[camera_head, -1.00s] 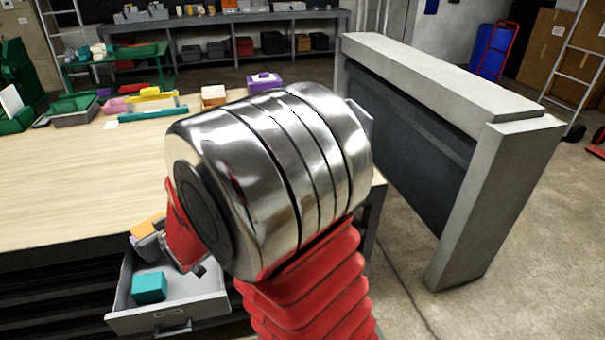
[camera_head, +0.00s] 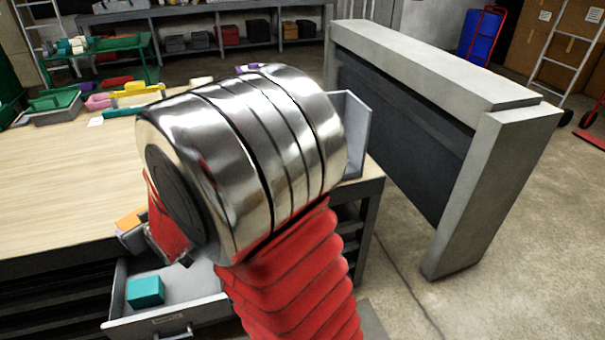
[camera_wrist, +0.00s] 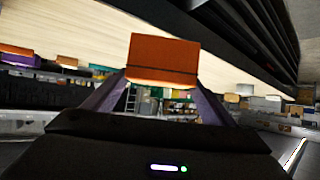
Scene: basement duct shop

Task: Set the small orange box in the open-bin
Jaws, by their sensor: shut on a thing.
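The small orange box (camera_head: 128,221) is held in my gripper (camera_head: 130,236), above the back of an open drawer at the workbench's front edge. In the wrist view the orange box (camera_wrist: 164,60) sits between the two finger tips, clear of the tabletop as far as I can see. A light grey upright panel (camera_head: 357,128) stands at the right end of the bench, mostly hidden behind my arm. It looks like a wall of an open bin, but I cannot see its inside.
The open drawer (camera_head: 122,328) holds a teal box (camera_head: 146,291). The wooden benchtop (camera_head: 60,175) is clear at left. A green tray (camera_head: 55,100), a yellow item (camera_head: 135,90) and a purple item (camera_head: 247,69) lie along its far side. A grey partition (camera_head: 470,180) stands right of the bench.

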